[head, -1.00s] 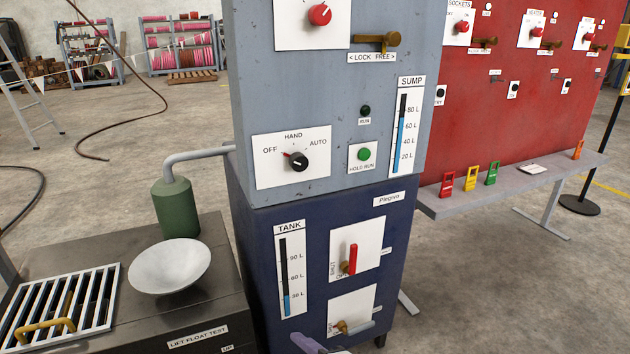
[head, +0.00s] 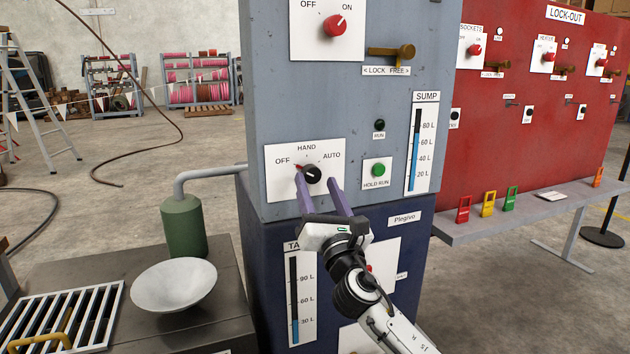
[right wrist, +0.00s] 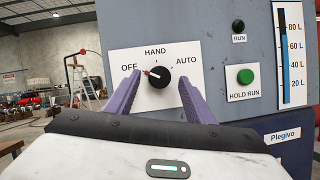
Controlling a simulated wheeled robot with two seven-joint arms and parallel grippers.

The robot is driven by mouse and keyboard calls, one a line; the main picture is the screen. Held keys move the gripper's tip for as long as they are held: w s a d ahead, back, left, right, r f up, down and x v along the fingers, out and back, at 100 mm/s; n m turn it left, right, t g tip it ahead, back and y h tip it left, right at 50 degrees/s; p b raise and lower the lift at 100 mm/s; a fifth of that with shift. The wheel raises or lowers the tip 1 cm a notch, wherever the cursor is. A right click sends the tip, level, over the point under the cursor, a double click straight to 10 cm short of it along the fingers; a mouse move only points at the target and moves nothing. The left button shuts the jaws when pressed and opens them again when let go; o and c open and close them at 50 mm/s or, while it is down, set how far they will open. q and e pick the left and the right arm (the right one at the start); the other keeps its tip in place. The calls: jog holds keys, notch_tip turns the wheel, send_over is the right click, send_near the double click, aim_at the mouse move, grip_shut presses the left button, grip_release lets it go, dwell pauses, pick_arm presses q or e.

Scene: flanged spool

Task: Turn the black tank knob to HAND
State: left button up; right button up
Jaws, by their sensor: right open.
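The black tank knob (head: 312,174) sits on a white plate (head: 275,162) marked OFF, HAND and AUTO, on the grey-blue cabinet. Its pointer, with a red tip, points to OFF. The knob also shows in the right wrist view (right wrist: 158,77), with the pointer to the left. My right gripper (head: 318,184) is open, its two purple fingers either side of the knob, one left and one right. In the right wrist view the fingers (right wrist: 160,90) stand apart with the knob between them; I see no contact. My left gripper is not in view.
A green HOLD RUN button (head: 377,170) and a SUMP gauge (head: 415,145) are right of the knob. A brass lock lever (head: 392,54) and a red knob (head: 334,25) are above. A white bowl (head: 174,285) and green cylinder (head: 184,226) stand on the bench at left.

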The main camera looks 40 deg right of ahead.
aim_at(310, 173)
jog(key=shift+x, duration=1.3)
jog(key=c, duration=1.1)
jog(key=shift+o, duration=0.2)
